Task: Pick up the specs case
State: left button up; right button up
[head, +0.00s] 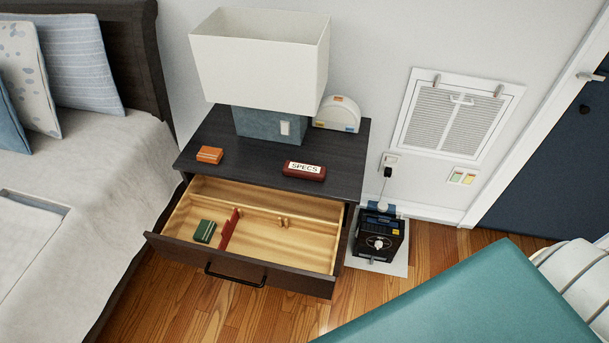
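The specs case (304,170) is a small dark red box with a white label reading "SPECS". It lies on the dark nightstand top (252,165), near the front edge and right of the middle. Nothing covers it. Neither of my grippers shows in the head view.
The nightstand's drawer (300,236) is open below, holding a green box (205,231) and a red divider (230,229). An orange box (210,155), a lamp (262,60) and a white half-round object (338,114) share the top. A bed (100,170) stands left; a black device (379,236) sits right.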

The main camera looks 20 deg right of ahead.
aim_at(292, 169)
jog(key=i+l, duration=0.35)
jog(key=i+l+z, duration=0.1)
jog(key=i+l, duration=0.2)
jog(key=l, duration=0.3)
